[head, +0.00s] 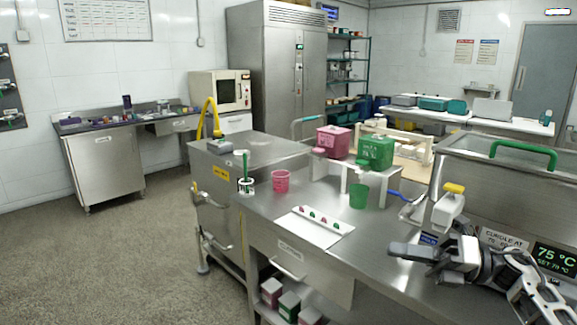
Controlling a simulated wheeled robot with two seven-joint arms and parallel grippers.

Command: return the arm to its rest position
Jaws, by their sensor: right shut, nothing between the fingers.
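My right gripper (396,250) points left over the right part of the steel bench. It is shut, with nothing held in it. I cannot tell its exact height above the bench top. My left arm and left gripper are not in view.
A steel bench (300,262) holds a white card (310,227) with small red and green pieces, a pink cup (281,181) and a green cup (358,195). A temperature display (554,260) is at right. Floor at left is clear.

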